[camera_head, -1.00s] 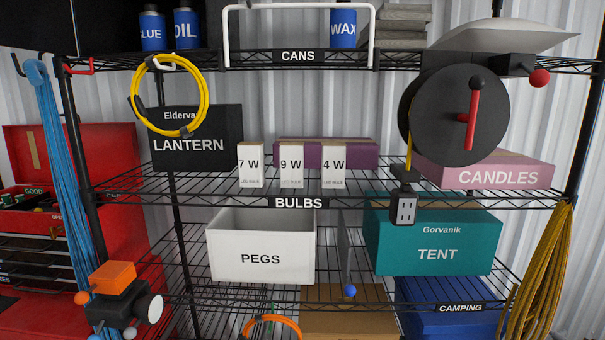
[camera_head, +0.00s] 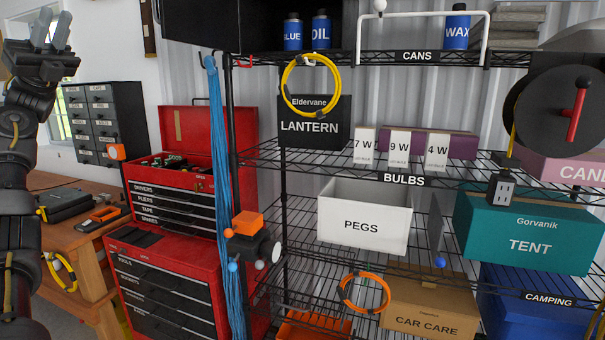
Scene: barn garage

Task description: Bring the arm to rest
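My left gripper (camera_head: 50,32) is at the upper left, at the end of my raised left arm, with its fingers pointing up. Its light grey fingers stand slightly apart with nothing seen between them. The gripper is in front of the white wall, well left of the wire shelf and touching nothing. My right gripper does not show.
A wire shelf (camera_head: 404,180) holds a PEGS bin (camera_head: 364,222), a TENT box (camera_head: 528,224), bulb boxes and a reel (camera_head: 566,112). A red tool chest (camera_head: 172,280) stands left of it, beside a wooden bench (camera_head: 70,240). Blue rope (camera_head: 217,170) hangs at the shelf's left post.

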